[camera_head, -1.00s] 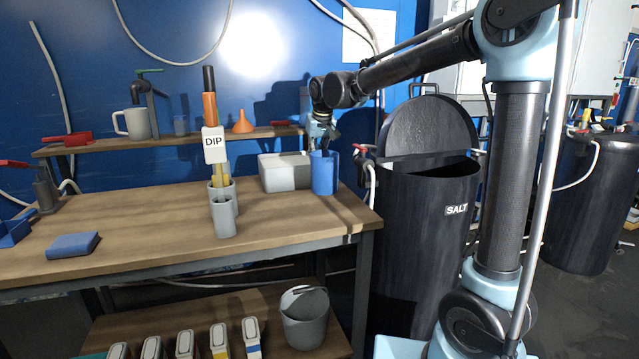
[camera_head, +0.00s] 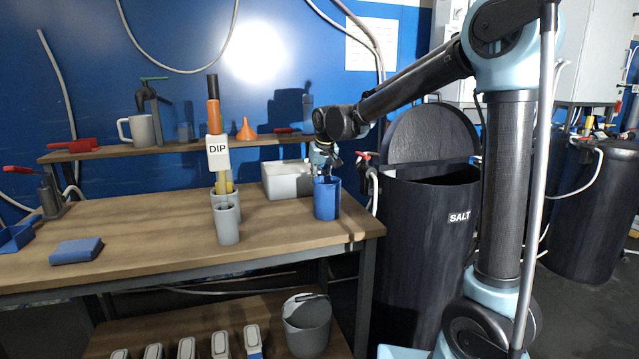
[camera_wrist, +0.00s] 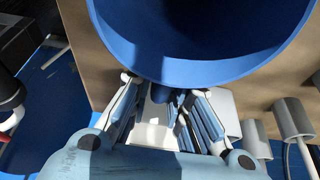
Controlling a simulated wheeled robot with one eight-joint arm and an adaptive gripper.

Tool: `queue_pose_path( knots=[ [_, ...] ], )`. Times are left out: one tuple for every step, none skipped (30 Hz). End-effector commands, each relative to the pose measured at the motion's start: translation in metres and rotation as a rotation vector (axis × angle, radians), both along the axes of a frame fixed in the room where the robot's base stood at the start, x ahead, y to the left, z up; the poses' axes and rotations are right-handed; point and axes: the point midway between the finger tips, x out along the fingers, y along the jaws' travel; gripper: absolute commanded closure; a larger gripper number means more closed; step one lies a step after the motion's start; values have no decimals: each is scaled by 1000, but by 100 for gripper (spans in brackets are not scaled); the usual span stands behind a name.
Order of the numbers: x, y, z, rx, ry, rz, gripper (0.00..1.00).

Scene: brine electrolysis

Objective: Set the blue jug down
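The blue jug (camera_head: 326,200) is upright near the right end of the wooden table (camera_head: 150,235), and its base appears to rest on the tabletop. My gripper (camera_head: 325,170) is at the jug's back upper side. In the wrist view the jug's wide rim (camera_wrist: 205,72) fills the top of the picture. My gripper's fingers (camera_wrist: 164,92) are spread apart below the rim, with gaps around a dark blue part between them that looks like the handle. The jug's inside is dark, and its contents cannot be made out.
A pale box (camera_head: 287,182) stands just behind and left of the jug. Grey cups, the front one here (camera_head: 228,224), stand to the left near a DIP sign (camera_head: 218,152). The black SALT barrel (camera_head: 425,255) is right of the table. Bare tabletop lies in front.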

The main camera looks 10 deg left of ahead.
Motion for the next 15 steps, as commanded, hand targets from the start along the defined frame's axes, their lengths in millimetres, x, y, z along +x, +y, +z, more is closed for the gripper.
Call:
queue_pose_path(
  knots=[
    [0,0,0,0,0,0,67],
    [0,0,0,0,0,0,67],
    [0,0,0,0,0,-1,67],
    [0,-1,0,0,0,-1,67],
    [0,-1,0,0,0,-1,67],
    [0,-1,0,0,0,-1,67],
    [0,-1,0,0,0,-1,67],
    [1,-1,0,0,0,-1,67],
    [1,-1,0,0,0,-1,67],
    [1,-1,1,0,0,-1,67],
    [1,-1,1,0,0,-1,67],
    [0,-1,2,0,0,-1,67],
    [0,-2,4,0,0,-1,67],
    [-1,-2,6,0,0,-1,67],
    [-2,-3,10,0,0,-1,67]
  ],
)
